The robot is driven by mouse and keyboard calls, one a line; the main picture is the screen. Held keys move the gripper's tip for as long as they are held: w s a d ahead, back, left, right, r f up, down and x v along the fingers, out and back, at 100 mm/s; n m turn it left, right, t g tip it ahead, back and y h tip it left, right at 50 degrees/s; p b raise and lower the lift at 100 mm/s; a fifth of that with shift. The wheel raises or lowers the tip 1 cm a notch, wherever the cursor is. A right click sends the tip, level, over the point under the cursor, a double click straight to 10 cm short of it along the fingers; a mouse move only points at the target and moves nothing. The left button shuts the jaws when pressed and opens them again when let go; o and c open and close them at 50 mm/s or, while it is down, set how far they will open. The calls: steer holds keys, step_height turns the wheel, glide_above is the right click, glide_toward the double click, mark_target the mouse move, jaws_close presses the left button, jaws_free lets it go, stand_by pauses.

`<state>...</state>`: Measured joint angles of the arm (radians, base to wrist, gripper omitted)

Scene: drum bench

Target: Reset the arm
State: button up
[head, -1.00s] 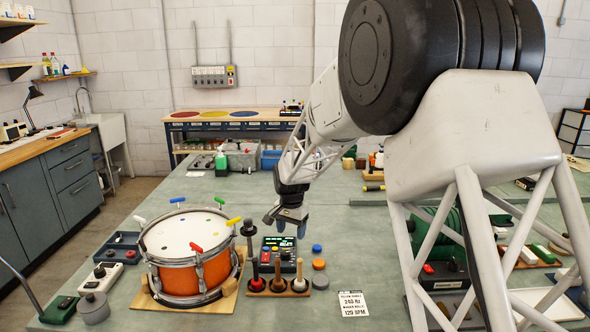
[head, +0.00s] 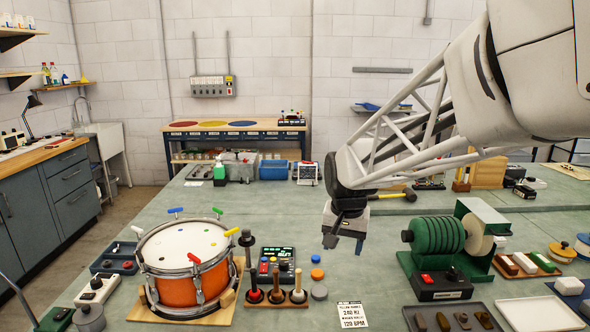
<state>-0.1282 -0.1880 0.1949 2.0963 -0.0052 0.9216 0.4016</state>
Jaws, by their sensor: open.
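My gripper (head: 344,236) hangs at the end of my arm, right of the middle of the head view, above the green bench top (head: 370,275). It points down and is open, with nothing seen between its fingers. It is apart from the objects around it. An orange drum (head: 195,262) with a white head stands on a wooden board to the left, with coloured keys around its rim.
A green-and-white grinder-like machine (head: 440,236) stands right of my gripper. Trays (head: 540,314) fill the front right.

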steer(key=s+d+n, duration=0.1)
steer(key=s+d, duration=0.2)
steer(key=s, duration=1)
steer(key=s+d+n+t, duration=0.1)
steer(key=s+d, duration=0.3)
steer(key=s, duration=1)
steer(key=shift+d+f+n, duration=0.2)
steer(key=shift+d+n, duration=0.1)
steer(key=shift+n, duration=0.2)
